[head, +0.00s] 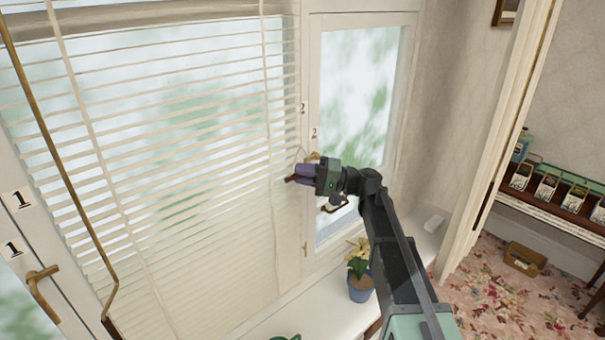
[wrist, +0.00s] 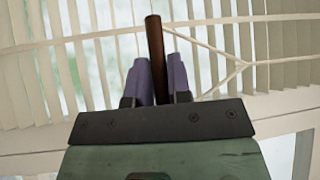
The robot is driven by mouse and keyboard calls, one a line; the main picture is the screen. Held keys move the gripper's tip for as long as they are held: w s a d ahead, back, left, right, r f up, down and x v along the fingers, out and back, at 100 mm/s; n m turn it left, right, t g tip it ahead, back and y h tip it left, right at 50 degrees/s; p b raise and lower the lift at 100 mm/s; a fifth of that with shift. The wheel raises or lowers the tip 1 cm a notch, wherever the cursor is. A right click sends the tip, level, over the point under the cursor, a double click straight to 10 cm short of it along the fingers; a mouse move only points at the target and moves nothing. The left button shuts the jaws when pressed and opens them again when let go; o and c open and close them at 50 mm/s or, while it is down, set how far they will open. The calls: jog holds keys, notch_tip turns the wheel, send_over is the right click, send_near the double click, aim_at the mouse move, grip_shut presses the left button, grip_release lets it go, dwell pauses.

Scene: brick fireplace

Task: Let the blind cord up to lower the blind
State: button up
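The white slatted blind (head: 170,130) hangs over the large left window, and its slats look closer together lower down. Its slats and thin ladder cords (wrist: 240,64) also show in the wrist view. My gripper (head: 298,176) is at the blind's right edge, beside the window frame. In the wrist view its two purple fingers (wrist: 158,75) are closed around a dark brown rod-like piece (wrist: 154,35), which sticks out past the fingertips. It looks like a cord pull. The cord itself is hard to make out, and the fingers hide part of the brown piece.
A brass window handle (head: 40,290) and a long brown rod (head: 45,130) are at the left. A yellow flower in a blue pot (head: 360,288) stands on the white sill (head: 300,308) below my arm. A narrower uncovered window (head: 355,100) is at the right.

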jog(key=o, duration=0.4)
jog(key=shift+c, duration=0.2)
jog(key=shift+d, duration=0.1)
jog(key=d+f+b, duration=0.1)
jog(key=d, duration=0.9)
jog(key=shift+d+f, duration=0.25)
jog(key=shift+d, duration=0.05)
jog(key=shift+s, duration=0.1)
jog(key=s+d+f+h+b, duration=0.3)
jog(key=s+f+h, duration=0.3)
jog(key=s+f, duration=0.2)
jog(key=s+d+f+m+h+b, duration=0.1)
jog(key=s+d+f+h+b, duration=0.2)
jog(key=f, duration=1)
jog(key=s+d+f+h+b, duration=0.3)
jog(key=s+f+h+b, duration=0.4)
jog(key=s+f+h, duration=0.3)
jog(key=s+f, duration=0.1)
jog(key=s, duration=0.2)
jog(key=shift+s+d+f+h, duration=0.2)
jog(key=shift+d+f+h, duration=0.05)
jog(key=shift+h, duration=0.05)
